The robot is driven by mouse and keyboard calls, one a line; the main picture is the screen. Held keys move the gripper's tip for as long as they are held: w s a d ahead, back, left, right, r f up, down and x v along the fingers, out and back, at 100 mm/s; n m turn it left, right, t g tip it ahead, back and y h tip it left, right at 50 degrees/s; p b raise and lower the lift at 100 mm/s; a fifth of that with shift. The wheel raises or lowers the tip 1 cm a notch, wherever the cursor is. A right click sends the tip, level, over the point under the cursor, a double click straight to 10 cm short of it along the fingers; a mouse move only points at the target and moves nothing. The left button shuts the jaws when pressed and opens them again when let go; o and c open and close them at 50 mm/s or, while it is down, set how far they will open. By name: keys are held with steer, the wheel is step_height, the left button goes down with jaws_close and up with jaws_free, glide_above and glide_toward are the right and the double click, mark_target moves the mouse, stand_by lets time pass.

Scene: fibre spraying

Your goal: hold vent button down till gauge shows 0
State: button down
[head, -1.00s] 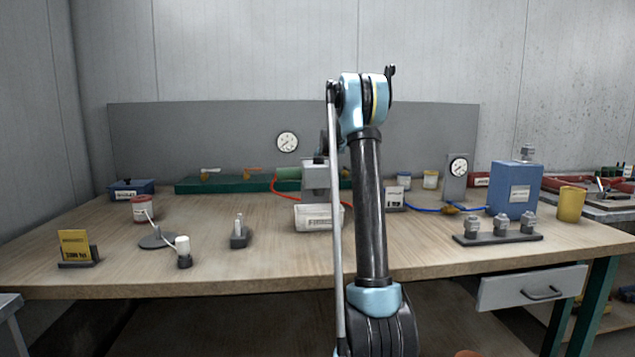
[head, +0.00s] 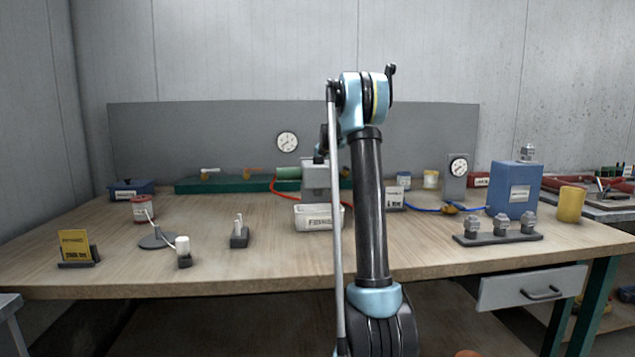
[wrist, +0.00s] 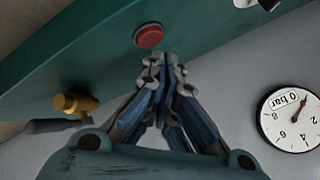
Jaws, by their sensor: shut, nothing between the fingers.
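A red round button (wrist: 149,35) sits on the green panel in the wrist view. My gripper (wrist: 163,60) is shut and empty, with its fingertips just below the button in the picture. A small gap shows between them; I cannot tell the depth. A round white gauge (wrist: 292,120) is at the right of the wrist view, with a small tag that seems to read "0 bar"; the exact needle reading is unclear. In the head view a gauge (head: 287,142) hangs on the grey back board. My gripper and the button are hidden there behind my arm.
A yellow valve (wrist: 75,103) with a dark handle is left of my gripper in the wrist view. On the bench stand a white tray (head: 312,224), a second gauge (head: 459,168) and a blue tank (head: 515,188).

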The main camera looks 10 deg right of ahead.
steer(key=shift+r, duration=2.5)
